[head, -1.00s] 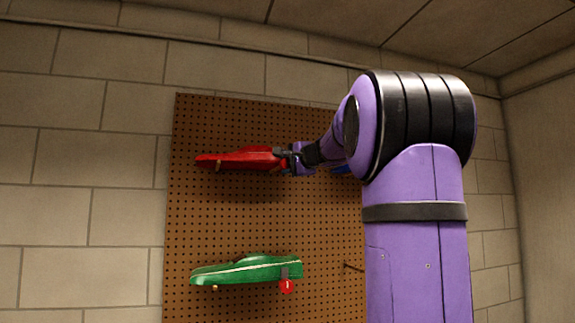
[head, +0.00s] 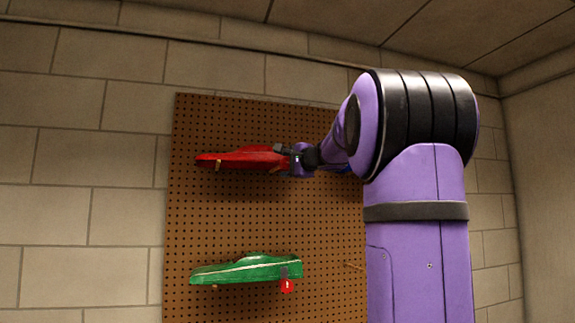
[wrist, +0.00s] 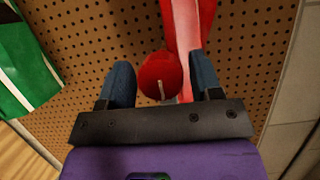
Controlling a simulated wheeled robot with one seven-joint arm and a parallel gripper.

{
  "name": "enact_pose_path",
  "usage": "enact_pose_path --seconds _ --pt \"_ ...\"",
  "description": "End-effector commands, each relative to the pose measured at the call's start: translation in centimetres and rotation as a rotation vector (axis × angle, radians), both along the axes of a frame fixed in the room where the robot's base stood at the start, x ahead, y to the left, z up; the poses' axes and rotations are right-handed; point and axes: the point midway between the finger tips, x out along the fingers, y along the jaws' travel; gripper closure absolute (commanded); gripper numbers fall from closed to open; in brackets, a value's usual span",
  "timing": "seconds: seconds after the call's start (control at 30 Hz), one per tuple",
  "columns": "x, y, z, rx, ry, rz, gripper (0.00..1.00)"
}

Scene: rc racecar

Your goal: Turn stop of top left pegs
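The red car body (head: 240,159) hangs at the top left of the pegboard, and part of it shows in the wrist view (wrist: 185,30). A round red stop (wrist: 160,75) with a white mark sits beside the red body in the wrist view. My gripper (wrist: 158,85) is open, with one blue-grey finger on each side of the stop and gaps showing between. In the head view my gripper (head: 288,158) is at the right end of the red body and hides the stop there.
A green car body (head: 247,270) hangs lower on the pegboard (head: 230,215), with a red stop (head: 287,286) below its right end. A bare peg (head: 353,267) sticks out at right. A blue object (head: 335,168) is mostly hidden behind my arm.

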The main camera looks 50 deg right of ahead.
Motion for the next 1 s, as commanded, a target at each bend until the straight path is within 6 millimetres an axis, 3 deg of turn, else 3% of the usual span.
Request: enact_pose_path --seconds 0.37,0.8,1.0 --pt "-0.5 0.1 0.1 -0.002 -0.002 -0.001 0.36" --pt "-7.7 1.2 0.1 -0.001 -0.004 0.000 0.36" --pt "-10.0 1.6 0.1 -0.001 -0.003 0.000 0.36"
